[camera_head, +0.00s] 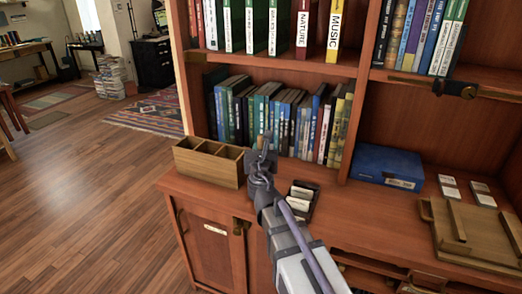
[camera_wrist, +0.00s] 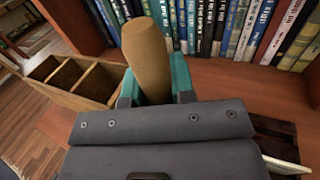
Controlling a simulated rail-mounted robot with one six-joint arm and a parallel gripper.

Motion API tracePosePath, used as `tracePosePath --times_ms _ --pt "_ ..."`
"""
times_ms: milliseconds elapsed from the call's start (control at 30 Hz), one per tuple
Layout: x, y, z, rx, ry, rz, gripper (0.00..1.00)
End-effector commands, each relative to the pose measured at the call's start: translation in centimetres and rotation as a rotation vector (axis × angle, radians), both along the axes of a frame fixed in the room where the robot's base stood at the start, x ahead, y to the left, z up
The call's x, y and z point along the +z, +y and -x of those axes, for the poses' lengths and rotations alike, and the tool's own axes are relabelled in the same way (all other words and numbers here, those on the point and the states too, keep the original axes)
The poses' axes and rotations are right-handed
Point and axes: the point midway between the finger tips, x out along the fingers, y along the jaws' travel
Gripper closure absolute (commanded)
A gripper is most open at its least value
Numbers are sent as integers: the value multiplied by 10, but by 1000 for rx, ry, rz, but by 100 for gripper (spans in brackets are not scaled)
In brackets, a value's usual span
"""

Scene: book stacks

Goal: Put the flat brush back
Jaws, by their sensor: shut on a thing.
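My gripper (camera_head: 264,150) is above the wooden counter, in front of the lower row of books and to the right of the wooden box. In the wrist view my gripper (camera_wrist: 155,88) has its teal fingers shut on a thick tan wooden handle, which I take for the flat brush (camera_wrist: 147,55). No bristles show in either view, and the brush cannot be made out in the head view. The open wooden box with compartments (camera_head: 208,166) stands on the counter's left end; it also shows in the wrist view (camera_wrist: 92,104), left of the handle.
Books (camera_head: 285,120) stand close behind my gripper. A dark tray with pale cards (camera_head: 301,198) lies just to its right. A blue box (camera_head: 387,167) and a wooden board (camera_head: 470,232) are farther right. The counter's left edge is just beside the wooden box.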

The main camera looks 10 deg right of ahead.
Motion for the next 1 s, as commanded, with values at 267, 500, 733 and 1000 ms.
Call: tracePosePath --times_ms 267,500,733,1000 --pt "-26 0 0 0 0 0 100" --pt "-24 0 0 0 0 0 100" --pt "-27 0 0 0 0 0 100" --pt "-33 0 0 0 0 0 100"
